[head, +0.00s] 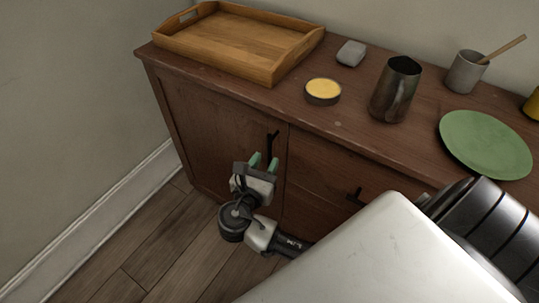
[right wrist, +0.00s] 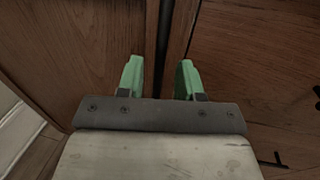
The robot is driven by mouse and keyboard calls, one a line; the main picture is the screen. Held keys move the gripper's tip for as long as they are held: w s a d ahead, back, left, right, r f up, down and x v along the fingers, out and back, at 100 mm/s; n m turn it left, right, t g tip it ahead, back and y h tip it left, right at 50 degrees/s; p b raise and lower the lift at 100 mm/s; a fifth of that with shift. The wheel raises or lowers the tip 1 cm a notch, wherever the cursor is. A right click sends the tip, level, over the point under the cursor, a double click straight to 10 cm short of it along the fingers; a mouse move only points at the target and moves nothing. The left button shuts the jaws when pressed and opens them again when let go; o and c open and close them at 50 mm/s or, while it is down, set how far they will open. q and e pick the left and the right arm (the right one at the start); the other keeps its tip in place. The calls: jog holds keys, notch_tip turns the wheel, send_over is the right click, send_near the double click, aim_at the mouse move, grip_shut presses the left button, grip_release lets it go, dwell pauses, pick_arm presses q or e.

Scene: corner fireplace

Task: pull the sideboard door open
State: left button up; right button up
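The brown wooden sideboard (head: 340,128) stands against the wall. Its left door (head: 215,135) looks shut in the head view, with a dark vertical bar handle (head: 270,145) near its right edge. My right gripper (head: 264,161) is at the lower part of this handle, its green fingers pointing at the door. My left gripper is not in view.
On the sideboard top are a wooden tray (head: 178,46), a yellow-topped tin (head: 322,91), a grey block (head: 351,53), a metal pitcher (head: 381,98), a grey cup (head: 464,74) and a green plate (head: 487,143). Bare floor (head: 165,235) lies before the door.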

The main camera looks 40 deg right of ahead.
aim_at(269, 155)
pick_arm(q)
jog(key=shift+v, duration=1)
pick_arm(e)
jog(key=shift+x, duration=1.7)
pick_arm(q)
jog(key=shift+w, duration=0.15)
pick_arm(e)
grip_shut()
